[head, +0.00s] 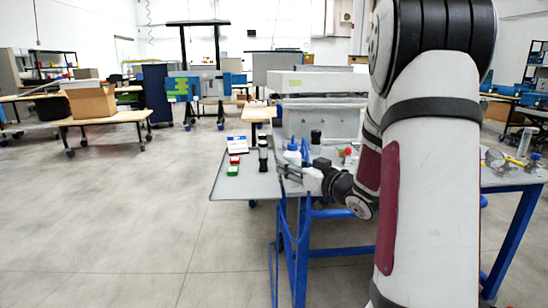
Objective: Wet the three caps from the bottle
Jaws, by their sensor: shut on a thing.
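The bottle (292,155) is small and white with a blue top. It stands upright at the table's left part. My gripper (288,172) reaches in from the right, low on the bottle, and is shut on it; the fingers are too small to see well. Left of it, on the grey table extension, are small red (234,159) and green (233,171) pieces and a white-and-blue box-like item (237,145). I cannot tell which of these are the three caps. My arm hides much of the table's right part.
A dark upright container (263,154) stands just left of the bottle. A black-topped item (315,137) and a large grey analyser housing (325,118) stand behind. A gauge with yellow fittings (496,159) is at the right. The extension's front left is bare.

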